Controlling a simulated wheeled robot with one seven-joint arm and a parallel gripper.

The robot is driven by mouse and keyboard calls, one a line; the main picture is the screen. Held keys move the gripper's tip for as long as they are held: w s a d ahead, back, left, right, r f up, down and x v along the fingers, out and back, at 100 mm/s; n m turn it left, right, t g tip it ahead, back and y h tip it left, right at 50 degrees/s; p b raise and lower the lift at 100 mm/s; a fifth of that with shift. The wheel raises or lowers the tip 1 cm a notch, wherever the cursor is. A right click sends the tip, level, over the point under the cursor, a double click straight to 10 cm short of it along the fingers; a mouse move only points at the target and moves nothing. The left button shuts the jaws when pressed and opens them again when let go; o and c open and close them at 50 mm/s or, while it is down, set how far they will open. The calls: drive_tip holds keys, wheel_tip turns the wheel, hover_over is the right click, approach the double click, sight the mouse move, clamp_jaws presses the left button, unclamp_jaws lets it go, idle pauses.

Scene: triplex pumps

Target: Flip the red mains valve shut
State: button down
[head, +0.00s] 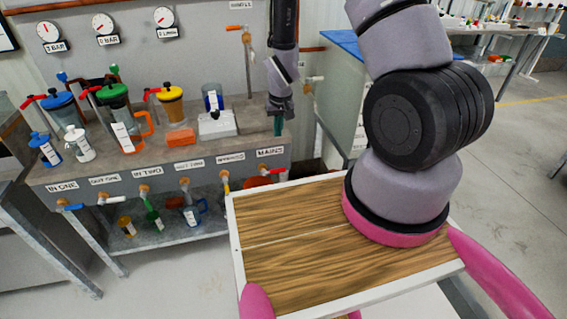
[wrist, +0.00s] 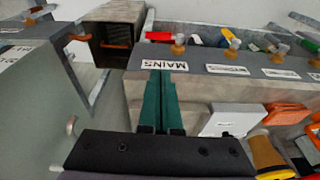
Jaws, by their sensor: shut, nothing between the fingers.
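The red mains valve (head: 275,171) sits on the bench's front face below the MAINS label (head: 270,153). Its red lever points sideways from a brass-coloured body. In the wrist view the red lever (wrist: 158,36) shows beyond the MAINS label (wrist: 165,65), reaching left from its brass body. My gripper (head: 279,128) hangs above the bench top, behind its front edge near the MAINS label. In the wrist view the green fingers of my gripper (wrist: 165,73) lie together, empty and apart from the lever, pointing toward the label.
Other valves, such as a blue-handled one (head: 72,207), line the bench front to the left. Jugs, including a green-lidded one (head: 115,95), and a white box (head: 217,124) stand on the bench. A wooden-topped surface (head: 290,240) is in front. A grey-green cabinet (wrist: 35,105) stands left in the wrist view.

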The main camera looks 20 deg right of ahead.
drive_tip(key=shift+s+d+f, duration=0.15)
drive_tip(key=shift+f, duration=0.7)
drive_tip(key=shift+s+d+f, duration=0.1)
drive_tip(key=shift+f, duration=0.7)
approach(279, 170)
drive_tip(key=x, duration=0.6)
drive_tip(key=shift+w+a+f, duration=0.15)
drive_tip(key=shift+w+f, duration=0.15)
drive_tip(key=shift+f, duration=0.05)
drive_tip(key=shift+f, duration=0.1)
